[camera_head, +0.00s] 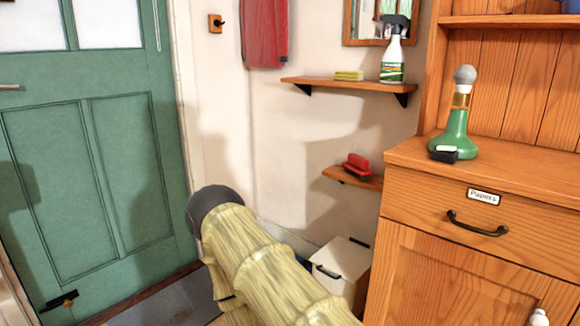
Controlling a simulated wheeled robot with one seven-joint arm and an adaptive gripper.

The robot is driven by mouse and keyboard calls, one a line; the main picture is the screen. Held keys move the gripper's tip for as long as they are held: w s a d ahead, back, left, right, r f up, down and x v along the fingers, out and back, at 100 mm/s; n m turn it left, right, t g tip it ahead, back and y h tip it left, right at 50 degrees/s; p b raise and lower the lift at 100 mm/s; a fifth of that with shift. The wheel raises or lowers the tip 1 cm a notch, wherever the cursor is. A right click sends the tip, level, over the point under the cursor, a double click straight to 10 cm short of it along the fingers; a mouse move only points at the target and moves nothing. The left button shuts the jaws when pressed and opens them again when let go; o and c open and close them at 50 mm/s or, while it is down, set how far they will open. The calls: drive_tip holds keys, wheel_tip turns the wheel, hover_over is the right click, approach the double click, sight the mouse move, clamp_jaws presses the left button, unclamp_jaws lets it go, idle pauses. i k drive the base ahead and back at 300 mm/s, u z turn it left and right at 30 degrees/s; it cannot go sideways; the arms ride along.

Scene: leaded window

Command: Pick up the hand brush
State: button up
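My arm shows at bottom centre, pale yellow with a dark rounded joint, in front of the wall and below left of the brush. My gripper is not in view. Nothing is seen touching the brush.
The lower shelf (371,182) runs up to a wooden cabinet (490,262) at right. A green lamp base (453,135) and a small black-and-white block (444,154) stand on it. An upper shelf (330,84) holds a spray bottle (393,62). A white box (342,259) sits below.

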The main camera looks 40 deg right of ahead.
sight(356, 164)
drive_tip(key=u, duration=0.35)
drive_tip(key=i, duration=0.9)
drive_tip(key=z, duration=0.7)
